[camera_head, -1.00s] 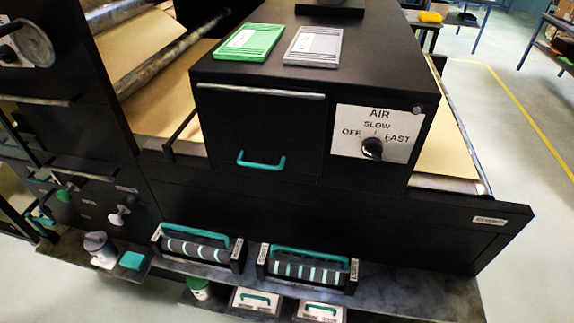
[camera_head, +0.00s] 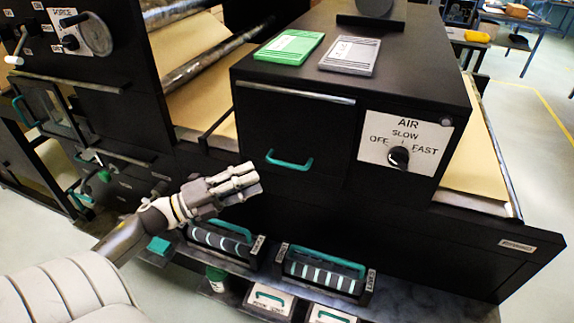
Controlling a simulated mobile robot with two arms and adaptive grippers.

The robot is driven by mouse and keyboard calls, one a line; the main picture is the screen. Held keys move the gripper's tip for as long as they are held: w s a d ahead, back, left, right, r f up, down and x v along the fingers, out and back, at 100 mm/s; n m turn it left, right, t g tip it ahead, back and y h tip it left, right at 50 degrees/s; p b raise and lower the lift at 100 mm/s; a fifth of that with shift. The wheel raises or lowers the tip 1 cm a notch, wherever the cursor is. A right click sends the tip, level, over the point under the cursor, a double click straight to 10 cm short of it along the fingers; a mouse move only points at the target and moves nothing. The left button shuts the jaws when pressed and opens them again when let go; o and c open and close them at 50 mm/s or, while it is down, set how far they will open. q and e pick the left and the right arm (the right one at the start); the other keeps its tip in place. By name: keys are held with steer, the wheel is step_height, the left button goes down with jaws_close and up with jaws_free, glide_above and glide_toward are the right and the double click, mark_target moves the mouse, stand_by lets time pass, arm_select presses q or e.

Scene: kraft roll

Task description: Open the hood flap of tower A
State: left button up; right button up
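The hood flap (camera_head: 300,125) is a black front panel on the black box of the machine, with a metal rod along its top edge. It hangs closed. Its teal handle (camera_head: 289,163) is near the lower edge. My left gripper (camera_head: 252,180) is in front of the machine, just left of and below the handle, apart from it in the picture. It points right and holds nothing I can see; how far its fingers are parted is unclear. My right gripper is out of view.
An AIR dial panel (camera_head: 405,145) is right of the flap. A green plate (camera_head: 288,47) and a grey plate (camera_head: 350,54) lie on the box top. Below, cartridges with teal handles (camera_head: 325,258) sit on a low shelf. Kraft paper (camera_head: 478,165) runs beside the box.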

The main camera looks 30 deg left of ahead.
mark_target(283, 165)
arm_select(q)
steer(key=p+x, duration=0.2)
steer(key=x, duration=0.5)
steer(key=shift+w+d+r, duration=0.15)
steer(key=shift+w, duration=0.15)
steer(key=shift+w+d, duration=0.35)
steer(key=shift+w, duration=0.15)
jaws_close()
